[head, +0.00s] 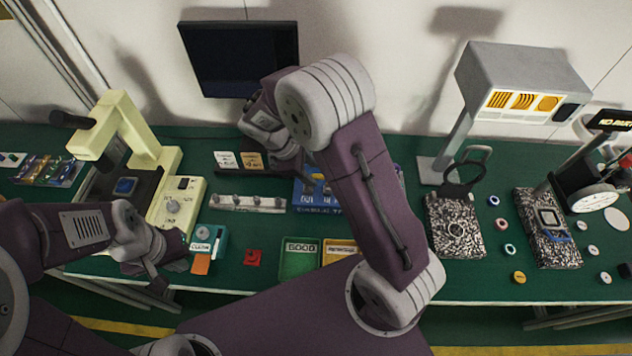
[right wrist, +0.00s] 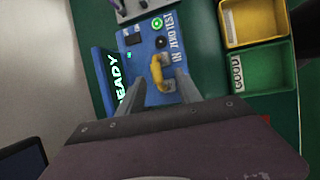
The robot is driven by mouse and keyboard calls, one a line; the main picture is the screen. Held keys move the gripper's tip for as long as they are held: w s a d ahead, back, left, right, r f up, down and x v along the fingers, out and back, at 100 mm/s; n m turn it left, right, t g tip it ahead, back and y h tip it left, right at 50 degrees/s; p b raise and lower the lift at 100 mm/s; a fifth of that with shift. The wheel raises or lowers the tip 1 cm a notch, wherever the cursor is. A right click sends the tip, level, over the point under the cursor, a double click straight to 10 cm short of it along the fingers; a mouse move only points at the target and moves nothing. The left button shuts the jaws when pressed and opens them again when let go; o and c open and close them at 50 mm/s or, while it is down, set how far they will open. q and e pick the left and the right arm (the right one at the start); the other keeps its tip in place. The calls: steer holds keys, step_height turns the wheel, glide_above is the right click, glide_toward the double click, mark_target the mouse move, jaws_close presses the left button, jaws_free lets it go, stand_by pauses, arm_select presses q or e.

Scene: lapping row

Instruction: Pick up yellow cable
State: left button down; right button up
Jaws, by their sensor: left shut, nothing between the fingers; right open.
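The yellow cable (right wrist: 159,74) shows in the right wrist view as a short bent loop on a blue test box (right wrist: 146,48). My right gripper (right wrist: 160,79) is open, with one finger on each side of the cable; I cannot tell whether they touch it. In the head view the blue box (head: 303,200) is partly behind my right arm, and the right gripper (head: 301,177) is mostly hidden there. My left gripper (head: 157,281) is shut and empty, low at the left near the bench's front edge.
A green bin (head: 299,264) marked GOOD and a yellow bin (right wrist: 252,20) stand by the blue box. A grey strip with knobs (head: 247,204) lies left of it. A cream press (head: 145,135) stands at left, a speckled plate (head: 453,212) and lamp (head: 522,82) at right.

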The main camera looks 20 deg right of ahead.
mark_target(317, 175)
steer(key=x, duration=0.4)
steer(key=shift+w+d+f, duration=0.1)
steer(key=shift+d+f, duration=0.05)
steer(key=shift+d, duration=0.25)
steer(key=shift+w+d+f, duration=0.1)
steer(key=shift+f, duration=0.3)
steer(key=shift+r, duration=0.1)
steer(key=shift+c, duration=0.9)
jaws_close()
